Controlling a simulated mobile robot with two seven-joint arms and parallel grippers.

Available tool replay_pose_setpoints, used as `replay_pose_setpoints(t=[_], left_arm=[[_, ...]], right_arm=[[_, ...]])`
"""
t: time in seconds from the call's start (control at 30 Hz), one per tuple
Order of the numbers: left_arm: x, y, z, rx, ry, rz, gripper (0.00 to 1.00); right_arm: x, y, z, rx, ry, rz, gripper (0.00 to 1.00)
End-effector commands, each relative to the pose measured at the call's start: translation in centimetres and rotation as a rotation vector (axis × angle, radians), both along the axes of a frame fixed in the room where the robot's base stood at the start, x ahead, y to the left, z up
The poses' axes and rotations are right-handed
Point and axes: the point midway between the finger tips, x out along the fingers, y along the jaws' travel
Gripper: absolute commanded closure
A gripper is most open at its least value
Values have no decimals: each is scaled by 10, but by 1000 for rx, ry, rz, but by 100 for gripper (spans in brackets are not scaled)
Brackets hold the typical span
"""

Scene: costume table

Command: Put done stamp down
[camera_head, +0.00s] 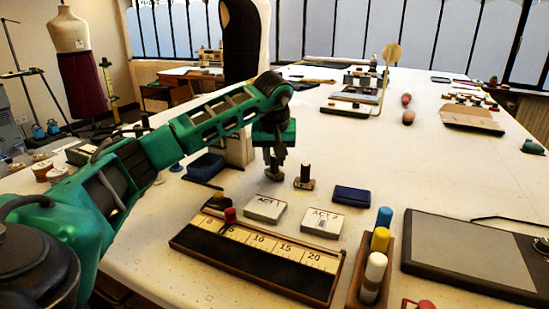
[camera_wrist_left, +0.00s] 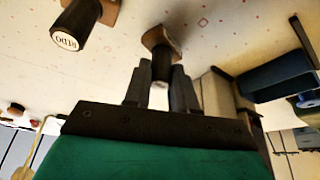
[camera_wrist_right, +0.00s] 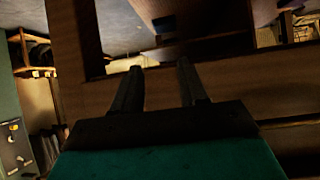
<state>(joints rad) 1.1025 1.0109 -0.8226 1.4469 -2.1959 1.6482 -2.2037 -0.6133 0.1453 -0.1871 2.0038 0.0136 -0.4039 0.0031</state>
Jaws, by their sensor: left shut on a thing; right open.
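My left gripper (camera_head: 274,168) is shut on a dark-handled stamp with a brown base. The held stamp (camera_wrist_left: 161,42) is between the fingertips in the left wrist view, its base pointing away from the gripper. It is at or just above the table; I cannot tell if it touches. Its label is not readable. A second stamp (camera_head: 305,178) stands upright on the table just to the right; it shows in the left wrist view (camera_wrist_left: 82,22) with a white label that seems to read REDO. My right gripper (camera_wrist_right: 157,80) is open and empty in its wrist view, facing brown wooden parts.
ACT 1 (camera_head: 265,209) and ACT 2 (camera_head: 322,222) cards lie in front of the stamps. Nearer are a numbered wooden board (camera_head: 257,262) and a marker holder (camera_head: 357,285). Blue pads lie left (camera_head: 205,167) and right (camera_head: 351,196).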

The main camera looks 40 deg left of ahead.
Motion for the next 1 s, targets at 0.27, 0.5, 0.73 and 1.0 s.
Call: replay_pose_setpoints(t=[0.27, 0.5, 0.73, 1.0], left_arm=[[0, 0, 0, 0, -2, 1, 94], [0, 0, -2, 0, -2, 1, 58], [0, 0, -2, 0, -1, 0, 49], [-2, -3, 14, -1, -5, -1, 49]], right_arm=[[1, 1, 2, 0, -3, 1, 57], [1, 1, 1, -1, -2, 2, 57], [1, 0, 1, -1, -3, 2, 57], [1, 0, 3, -3, -4, 3, 57]])
